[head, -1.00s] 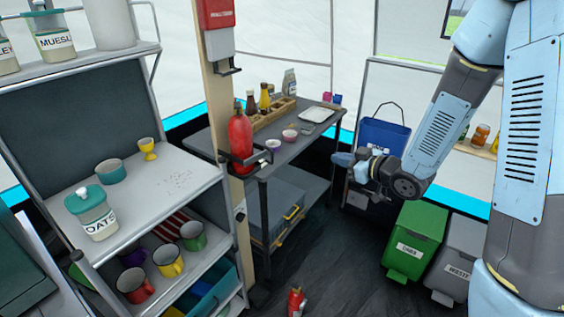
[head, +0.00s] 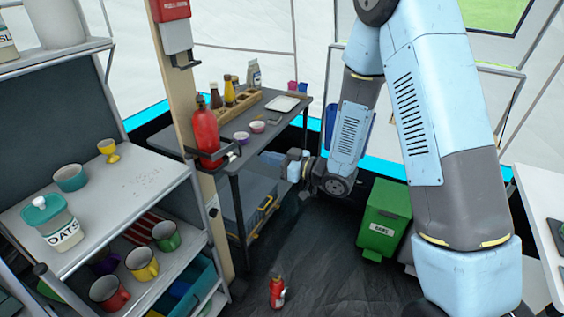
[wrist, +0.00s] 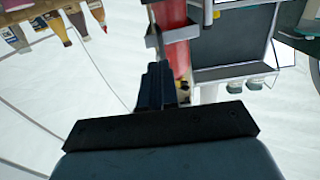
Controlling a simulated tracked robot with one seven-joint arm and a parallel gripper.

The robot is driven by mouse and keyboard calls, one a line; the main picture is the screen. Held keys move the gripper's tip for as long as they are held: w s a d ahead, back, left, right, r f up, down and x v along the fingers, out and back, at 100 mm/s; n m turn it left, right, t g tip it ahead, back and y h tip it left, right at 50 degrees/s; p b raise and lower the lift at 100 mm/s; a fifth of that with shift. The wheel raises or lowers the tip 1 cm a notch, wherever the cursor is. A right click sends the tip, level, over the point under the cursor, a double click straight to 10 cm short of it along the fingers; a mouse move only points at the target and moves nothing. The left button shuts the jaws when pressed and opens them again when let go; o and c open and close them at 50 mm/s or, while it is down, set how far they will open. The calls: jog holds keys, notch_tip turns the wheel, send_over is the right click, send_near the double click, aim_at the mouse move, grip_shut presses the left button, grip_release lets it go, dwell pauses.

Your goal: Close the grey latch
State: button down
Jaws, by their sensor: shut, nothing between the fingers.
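A red fire extinguisher (head: 205,131) stands upright against the wooden post in the head view. A grey bracket (head: 212,161) crosses it, with a grey latch arm (head: 233,152) sticking out to the right. The latch's exact position is too small to tell. In the wrist view, which looks upside down, the extinguisher (wrist: 172,15) and grey bracket (wrist: 180,34) are beyond my fingertips. My gripper (head: 272,158) is shut and empty, right of the bracket and apart from it in the head view. My shut fingers (wrist: 156,80) also show in the wrist view, overlapping the extinguisher's edge.
A dark side table (head: 268,128) with bottles, bowls and a tray stands behind the post. Shelves (head: 110,190) with mugs and jars are at left. A small red bottle (head: 277,293) stands on the floor. A green bin (head: 384,218) is at right.

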jog(key=x, duration=0.7)
